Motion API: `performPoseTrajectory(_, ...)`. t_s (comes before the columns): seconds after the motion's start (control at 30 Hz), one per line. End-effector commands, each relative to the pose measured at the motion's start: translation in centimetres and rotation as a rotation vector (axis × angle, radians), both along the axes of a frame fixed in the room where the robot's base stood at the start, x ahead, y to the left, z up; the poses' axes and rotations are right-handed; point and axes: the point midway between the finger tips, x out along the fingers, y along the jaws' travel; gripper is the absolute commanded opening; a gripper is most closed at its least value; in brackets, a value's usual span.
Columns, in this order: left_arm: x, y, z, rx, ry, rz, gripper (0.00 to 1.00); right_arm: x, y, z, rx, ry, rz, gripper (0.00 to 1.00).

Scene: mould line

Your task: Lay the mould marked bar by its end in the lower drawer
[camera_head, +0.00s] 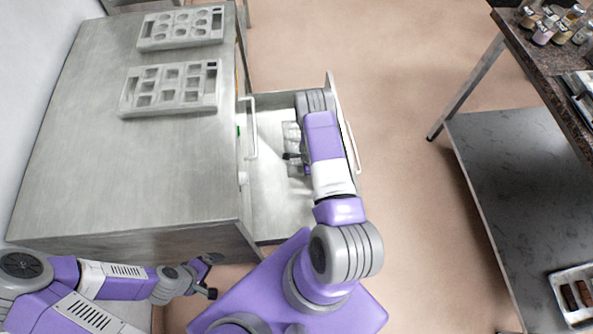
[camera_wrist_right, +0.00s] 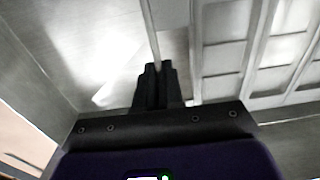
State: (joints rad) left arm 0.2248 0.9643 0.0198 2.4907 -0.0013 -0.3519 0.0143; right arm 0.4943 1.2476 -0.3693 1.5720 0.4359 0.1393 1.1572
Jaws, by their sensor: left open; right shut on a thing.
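The mould with long rectangular cavities (camera_wrist_right: 236,58) is pale grey and fills the right of the wrist view. In the head view only a pale part of it (camera_head: 291,132) shows inside the open drawer (camera_head: 272,222), mostly hidden by my right arm. My right gripper (camera_wrist_right: 158,68) is shut on the mould's edge. In the head view the right gripper (camera_head: 291,157) is inside the drawer, partly covered by the arm. I cannot tell whether the mould touches the drawer floor. Its marking is not readable. My left gripper (camera_head: 212,276) is open and empty near the cabinet's front corner.
The metal cabinet (camera_head: 75,165) carries a mould with round cavities (camera_head: 182,27) and one with square cavities (camera_head: 170,87). An upper drawer handle (camera_head: 251,128) sits above the open drawer. A dark-topped table (camera_head: 545,75) with jars stands right, with a tray (camera_head: 562,302) on its lower shelf.

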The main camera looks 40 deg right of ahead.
Motion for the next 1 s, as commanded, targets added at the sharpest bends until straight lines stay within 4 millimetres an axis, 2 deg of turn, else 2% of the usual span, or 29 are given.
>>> performPoseTrajectory(0.03,0.0,0.0,-0.6,0.000,0.000,0.000,1.00,-0.1,0.0,-1.4,0.000,0.001,-0.001,0.00)
performPoseTrajectory(0.1,0.0,0.0,-1.0,0.000,0.000,0.000,1.00,-0.1,0.0,-2.7,0.000,0.000,-0.002,0.00)
performPoseTrajectory(0.37,0.0,0.0,-1.6,0.000,0.000,0.000,1.00,0.0,0.0,-4.9,-0.001,-0.002,0.000,0.00)
performPoseTrajectory(0.57,0.0,0.0,-2.6,0.000,0.000,0.000,1.00,0.0,0.0,-7.7,-0.001,-0.002,-0.001,0.00)
performPoseTrajectory(0.97,0.0,0.0,-3.0,0.000,0.000,0.000,1.00,0.1,0.0,-8.2,-0.001,-0.002,-0.001,0.00)
performPoseTrajectory(1.0,0.0,0.0,-3.0,0.000,0.000,0.000,1.00,0.0,0.0,-8.3,0.000,0.000,-0.001,0.09)
